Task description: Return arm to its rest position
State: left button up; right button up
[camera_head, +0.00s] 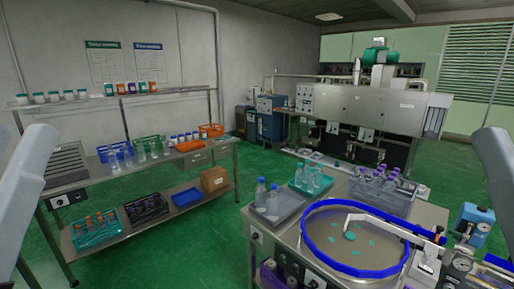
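A grey link of my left arm shows at the left edge and a grey link of my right arm at the right edge. Neither gripper is in view. A white swing arm (385,223) reaches over a round dish with a blue rim (304,246) on the front metal cart. The swing arm's inner end hangs above the dish with a small teal piece at its tip. Its outer end meets a fixture at the dish's right side. Several small teal pieces (326,253) lie spread over the dish floor.
A shelved metal bench (80,182) with baskets stands left. Open green floor (215,225) lies between bench and cart.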

pick_arm(q)
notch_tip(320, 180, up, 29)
jog(key=p, duration=2.5)
jog(key=shift+p, duration=0.4)
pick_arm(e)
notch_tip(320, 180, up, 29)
